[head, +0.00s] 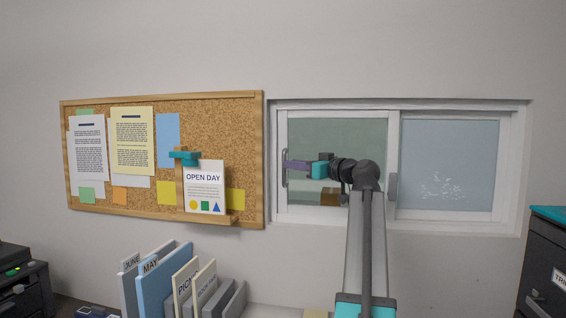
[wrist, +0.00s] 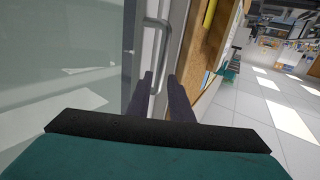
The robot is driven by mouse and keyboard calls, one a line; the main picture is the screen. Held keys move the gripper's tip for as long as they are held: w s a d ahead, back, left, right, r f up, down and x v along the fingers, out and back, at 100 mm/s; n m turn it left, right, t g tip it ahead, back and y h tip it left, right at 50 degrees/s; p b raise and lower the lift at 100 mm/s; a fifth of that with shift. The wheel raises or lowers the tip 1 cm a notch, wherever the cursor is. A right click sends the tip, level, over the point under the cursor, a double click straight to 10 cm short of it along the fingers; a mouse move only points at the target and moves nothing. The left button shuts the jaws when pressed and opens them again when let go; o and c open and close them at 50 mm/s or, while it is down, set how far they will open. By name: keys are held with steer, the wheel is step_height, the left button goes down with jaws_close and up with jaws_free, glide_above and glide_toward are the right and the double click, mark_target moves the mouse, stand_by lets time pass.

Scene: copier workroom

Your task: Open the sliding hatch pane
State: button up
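The hatch (head: 400,222) is a white-framed window in the wall with a left pane (head: 330,132) and a right pane (head: 450,150). A grey bar handle (head: 284,180) is upright at the left pane's left edge. A second handle (head: 393,187) is near the middle, where the panes meet. My gripper (head: 287,163) points left across the left pane, its dark purple fingertips at the left handle. In the wrist view, my gripper (wrist: 160,75) has its fingers apart, with the handle (wrist: 162,50) showing between them. I cannot tell whether either finger touches it.
A corkboard (head: 225,120) with pinned papers and an OPEN DAY card (head: 204,180) hangs close left of the hatch. Upright files (head: 165,280) stand below it. A dark cabinet (head: 545,270) is at the right. A brown box (head: 329,196) shows through the left pane.

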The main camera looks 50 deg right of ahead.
mark_target(284, 183)
steer(key=shift+w+p, duration=0.5)
steer(key=shift+w, duration=2.15)
steer(key=shift+c, duration=0.6)
jaws_close()
steer(key=shift+a+f, duration=0.15)
steer(key=shift+a, duration=0.15)
steer(key=shift+d, duration=0.25)
